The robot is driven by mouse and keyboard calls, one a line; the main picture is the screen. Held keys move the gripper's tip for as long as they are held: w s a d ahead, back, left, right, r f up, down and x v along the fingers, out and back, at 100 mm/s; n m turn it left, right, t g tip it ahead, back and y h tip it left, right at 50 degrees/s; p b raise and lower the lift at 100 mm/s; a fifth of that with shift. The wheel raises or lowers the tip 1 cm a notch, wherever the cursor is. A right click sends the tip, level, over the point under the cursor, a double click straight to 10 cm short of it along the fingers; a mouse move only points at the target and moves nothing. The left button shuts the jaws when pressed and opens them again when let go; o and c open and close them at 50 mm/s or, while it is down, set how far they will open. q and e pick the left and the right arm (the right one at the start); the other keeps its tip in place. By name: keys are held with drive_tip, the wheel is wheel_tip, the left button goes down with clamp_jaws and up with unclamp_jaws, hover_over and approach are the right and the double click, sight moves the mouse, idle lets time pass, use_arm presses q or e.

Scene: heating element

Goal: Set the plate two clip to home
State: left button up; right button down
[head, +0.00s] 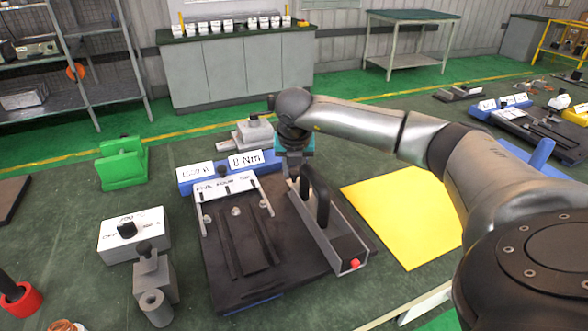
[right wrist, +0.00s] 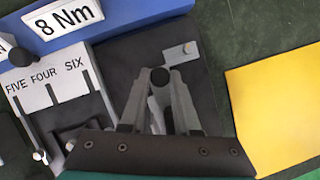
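My right gripper (head: 294,172) reaches down at the far end of a dark plate beside the labelled blue block. In the right wrist view its two fingers (right wrist: 160,78) stand slightly apart, with a dark round knob between or just beyond the tips; I cannot tell whether they press on it. A grey channel-shaped part (head: 337,240) with a black arched handle (head: 318,198) and red knob lies along the plate's right side. A white strip (head: 225,187) reading FIVE FOUR SIX crosses the fixture plate (head: 212,262). I cannot tell which part is the plate two clip. My left gripper is out of view.
The blue block (head: 196,187) carries labels, one reading 8 Nm. A yellow sheet (head: 410,215) lies to the right. A white box with a black knob (head: 134,236) and a grey part (head: 156,285) stand left. A green block (head: 122,165) is farther left.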

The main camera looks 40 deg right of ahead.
drive_tip(key=c, duration=0.7)
unclamp_jaws()
drive_tip(key=shift+s, duration=0.2)
drive_tip(key=shift+o, duration=0.3)
drive_tip(key=shift+a+r, duration=0.1)
drive_tip(key=shift+r, duration=0.35)
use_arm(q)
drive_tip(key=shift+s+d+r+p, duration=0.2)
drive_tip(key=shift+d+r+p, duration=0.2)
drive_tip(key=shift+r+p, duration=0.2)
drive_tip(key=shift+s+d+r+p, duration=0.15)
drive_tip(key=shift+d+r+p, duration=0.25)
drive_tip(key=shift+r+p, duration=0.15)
use_arm(e)
drive_tip(key=v, duration=1.4)
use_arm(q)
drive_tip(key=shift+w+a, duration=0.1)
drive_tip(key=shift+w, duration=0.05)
use_arm(e)
drive_tip(key=shift+r, duration=0.15)
